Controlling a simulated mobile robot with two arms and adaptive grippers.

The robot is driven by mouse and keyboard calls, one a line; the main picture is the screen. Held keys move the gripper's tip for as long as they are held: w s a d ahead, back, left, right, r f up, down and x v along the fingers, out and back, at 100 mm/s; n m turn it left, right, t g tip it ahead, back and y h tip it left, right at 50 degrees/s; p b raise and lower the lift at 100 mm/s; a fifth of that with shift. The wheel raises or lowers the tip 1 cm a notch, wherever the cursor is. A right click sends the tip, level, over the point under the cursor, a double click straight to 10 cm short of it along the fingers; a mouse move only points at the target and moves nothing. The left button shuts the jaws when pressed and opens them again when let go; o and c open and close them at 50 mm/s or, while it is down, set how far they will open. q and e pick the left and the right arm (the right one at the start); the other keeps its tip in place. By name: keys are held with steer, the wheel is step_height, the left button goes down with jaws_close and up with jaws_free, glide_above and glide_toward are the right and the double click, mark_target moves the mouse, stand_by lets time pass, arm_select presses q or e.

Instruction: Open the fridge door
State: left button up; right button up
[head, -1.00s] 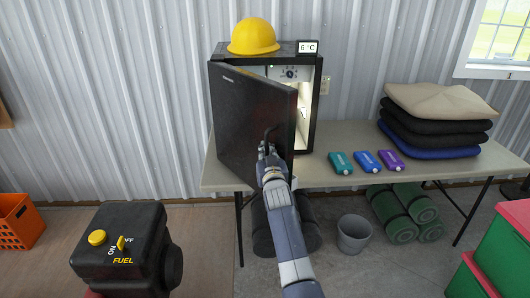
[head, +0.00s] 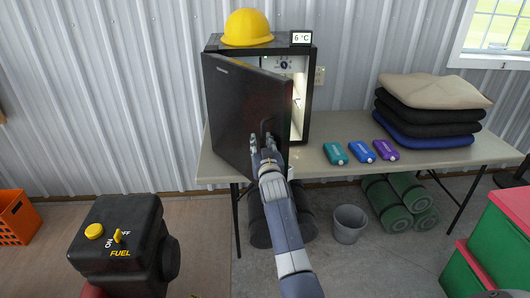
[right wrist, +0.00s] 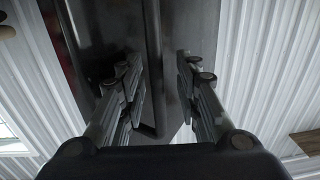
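The black fridge (head: 309,100) stands on the table with its door (head: 235,105) ajar. The door swings out from the left, and the lit interior (head: 297,90) shows through the gap on the right. My right gripper (head: 264,143) is at the front of the door, near its free edge. In the right wrist view its two fingers (right wrist: 158,85) are spread apart, with a dark upright bar, likely the door handle (right wrist: 152,60), between them. I see a gap on both sides of the bar. My left gripper is not in view.
A yellow hard hat (head: 247,27) and a 6 °C display (head: 301,38) sit on the fridge. The table (head: 310,165) holds several small packs and folded cushions (head: 430,115). A grey bucket (head: 349,224) is under the table.

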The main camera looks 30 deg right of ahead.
steer(key=v, duration=1.2)
steer(key=shift+d, duration=0.1)
